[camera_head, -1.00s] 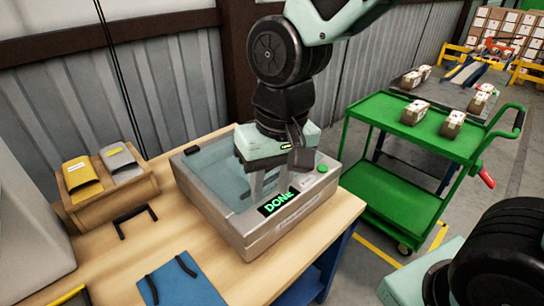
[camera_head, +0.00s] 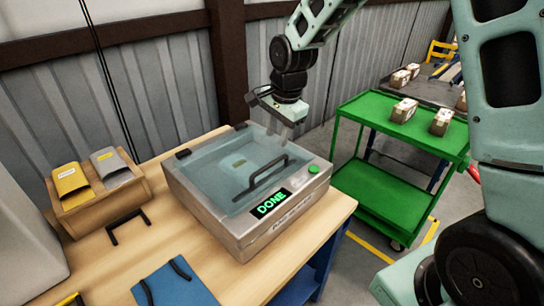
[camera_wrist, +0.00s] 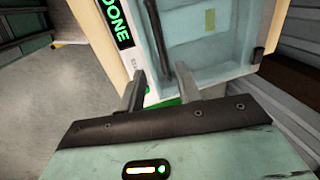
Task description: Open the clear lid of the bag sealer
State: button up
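The bag sealer (camera_head: 262,235) is a grey box on the wooden bench, with a green "DONE" display and a green button on its front right. Its clear lid (camera_head: 215,175) lies flat over the chamber, with a pale bag faintly visible beneath. A dark bar handle (camera_head: 255,180) stands on the lid near the display. My gripper (camera_head: 287,133) is over the sealer's right side, behind the handle and apart from it in the head view. In the wrist view my gripper (camera_wrist: 160,80) has its fingers spread with nothing held, and the handle (camera_wrist: 184,70) shows near the right finger.
A wooden holder with yellow and grey pouches (camera_head: 100,190) stands left of the sealer. A blue folder (camera_head: 175,285) lies in front. A green cart (camera_head: 400,150) with cartons stands to the right, and a corrugated wall (camera_head: 160,85) is behind.

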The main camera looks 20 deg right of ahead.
aim_at(272, 165)
jog(key=f, duration=0.3)
jog(key=w+f+p, duration=0.1)
jog(key=f, duration=0.5)
jog(key=shift+w+a+f+p, duration=0.3)
jog(key=shift+w+a+f, duration=0.05)
jog(key=shift+w, duration=0.05)
grip_shut()
